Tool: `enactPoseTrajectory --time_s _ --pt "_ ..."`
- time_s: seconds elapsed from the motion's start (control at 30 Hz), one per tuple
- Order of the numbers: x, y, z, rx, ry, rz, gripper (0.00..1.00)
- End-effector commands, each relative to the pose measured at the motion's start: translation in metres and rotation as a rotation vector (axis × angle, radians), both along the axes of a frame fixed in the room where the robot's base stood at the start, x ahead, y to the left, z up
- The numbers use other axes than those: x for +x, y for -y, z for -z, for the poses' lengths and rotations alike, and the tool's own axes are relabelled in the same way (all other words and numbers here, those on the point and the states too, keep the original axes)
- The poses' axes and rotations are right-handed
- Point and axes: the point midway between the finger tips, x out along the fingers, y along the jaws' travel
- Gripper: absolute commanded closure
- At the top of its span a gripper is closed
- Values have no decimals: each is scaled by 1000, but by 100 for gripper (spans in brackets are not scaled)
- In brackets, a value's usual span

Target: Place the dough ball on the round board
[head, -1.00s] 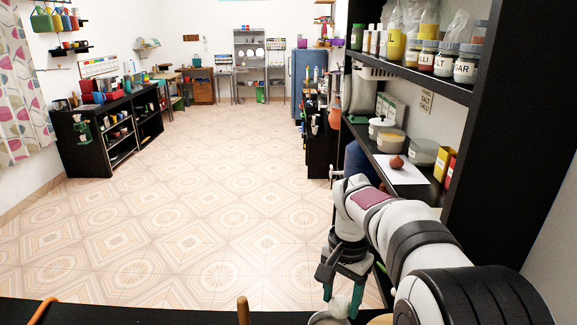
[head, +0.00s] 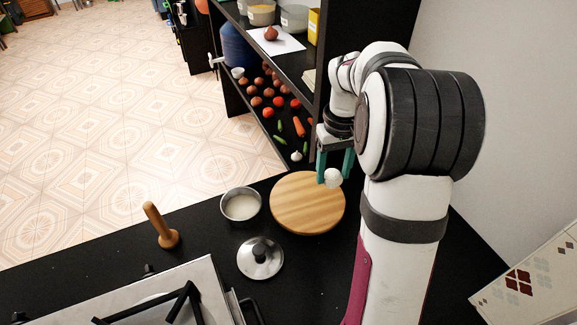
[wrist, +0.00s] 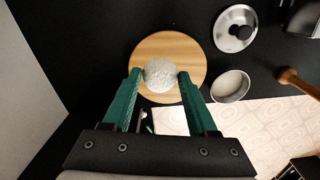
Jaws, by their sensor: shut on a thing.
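The dough ball (head: 333,178) is white and round, held between the green fingers of my gripper (head: 335,172). In the wrist view the dough ball (wrist: 160,74) sits between the two fingertips (wrist: 160,76), with the round board (wrist: 150,44) behind it. The round wooden board (head: 296,205) lies on the black counter. In the head view the ball overlaps the board's upper right part. It seems to be above the board; the exact gap cannot be told.
Left of the board stand a metal pot (head: 241,205) with pale contents, a lid (head: 260,258) and an upright wooden tool (head: 160,228). A stove (head: 165,295) is at lower left. Shelves with vegetables (head: 276,95) rise behind the board. The counter (head: 310,275) before the board is clear.

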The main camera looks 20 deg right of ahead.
Motion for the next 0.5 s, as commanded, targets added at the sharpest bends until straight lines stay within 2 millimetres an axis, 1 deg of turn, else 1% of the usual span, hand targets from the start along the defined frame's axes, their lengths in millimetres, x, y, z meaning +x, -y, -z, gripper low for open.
enactPoseTrajectory --time_s 0.03,0.1,0.2,0.23,0.27,0.33,0.5 --pt "-6 17 10 2 -3 22 86" --pt "-13 36 20 3 1 42 86" --pt "-19 51 28 1 2 55 86" --pt "-19 53 31 1 2 57 86" --pt "-17 52 34 1 2 56 86" --pt "-5 44 43 3 1 54 86" --pt "38 11 76 3 1 52 86"
